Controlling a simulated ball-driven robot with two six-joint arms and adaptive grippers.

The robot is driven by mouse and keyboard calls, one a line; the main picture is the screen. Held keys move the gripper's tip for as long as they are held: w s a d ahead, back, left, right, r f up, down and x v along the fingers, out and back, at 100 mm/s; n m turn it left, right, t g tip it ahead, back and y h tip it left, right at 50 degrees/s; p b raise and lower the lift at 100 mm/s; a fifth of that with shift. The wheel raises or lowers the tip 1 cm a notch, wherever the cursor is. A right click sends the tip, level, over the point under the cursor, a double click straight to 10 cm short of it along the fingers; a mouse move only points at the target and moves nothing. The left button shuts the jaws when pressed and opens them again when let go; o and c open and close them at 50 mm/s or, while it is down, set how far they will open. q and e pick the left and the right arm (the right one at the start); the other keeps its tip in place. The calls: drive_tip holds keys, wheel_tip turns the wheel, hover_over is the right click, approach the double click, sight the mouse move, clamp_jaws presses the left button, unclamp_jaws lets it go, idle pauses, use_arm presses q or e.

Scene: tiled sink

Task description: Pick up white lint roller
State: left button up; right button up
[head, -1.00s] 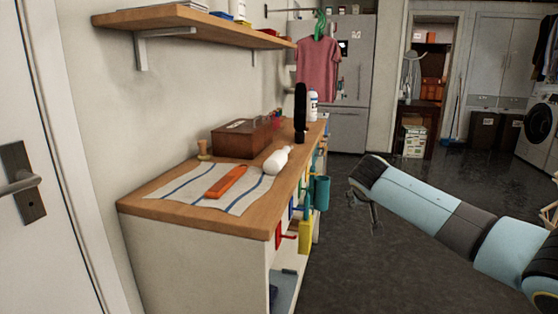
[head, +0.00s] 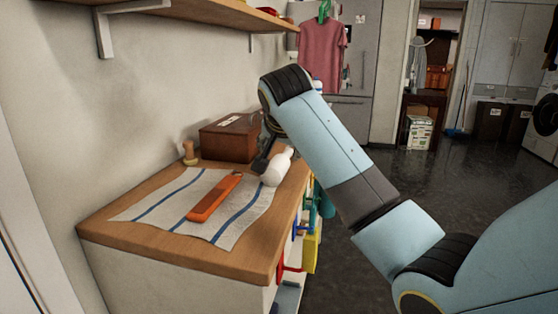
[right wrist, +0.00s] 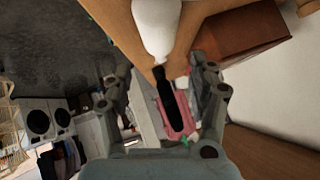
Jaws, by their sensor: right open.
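A white roller-shaped thing (head: 276,169), which I take for the lint roller, lies on the wooden counter at the right edge of a striped cloth. It also shows at the top of the right wrist view (right wrist: 155,25). My right gripper (head: 263,158) is over the counter, just left of the roller in the head view and partly hidden by my arm. In the right wrist view my right gripper (right wrist: 168,80) is open, its fingers apart with nothing held between them. My left gripper is not in view.
An orange flat object (head: 214,198) lies on the striped cloth (head: 160,205). A brown wooden box (head: 228,138) and a small wooden peg (head: 190,153) stand behind. A dark upright object (right wrist: 170,105) shows in the wrist view. A shelf (head: 190,12) overhangs the counter.

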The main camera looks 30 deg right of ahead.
sight(281, 158)
drive_tip(key=x, duration=0.4)
drive_tip(key=shift+w+d+f+b, duration=0.2)
drive_tip(key=shift+f+b, duration=0.05)
drive_tip(key=shift+b, duration=0.15)
drive_tip(key=shift+w+d+f, duration=0.15)
drive_tip(key=shift+w+f, duration=0.05)
drive_tip(key=shift+f, duration=0.05)
drive_tip(key=b+x, duration=0.1)
drive_tip(key=x, duration=0.4)
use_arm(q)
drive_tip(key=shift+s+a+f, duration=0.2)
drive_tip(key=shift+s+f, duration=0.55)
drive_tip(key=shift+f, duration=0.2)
use_arm(e)
drive_tip(key=shift+s+r, duration=0.1)
drive_tip(key=shift+s, duration=0.05)
drive_tip(key=c, duration=1.1)
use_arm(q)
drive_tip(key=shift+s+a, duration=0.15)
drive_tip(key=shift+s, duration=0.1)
use_arm(e)
drive_tip(key=shift+r, duration=0.1)
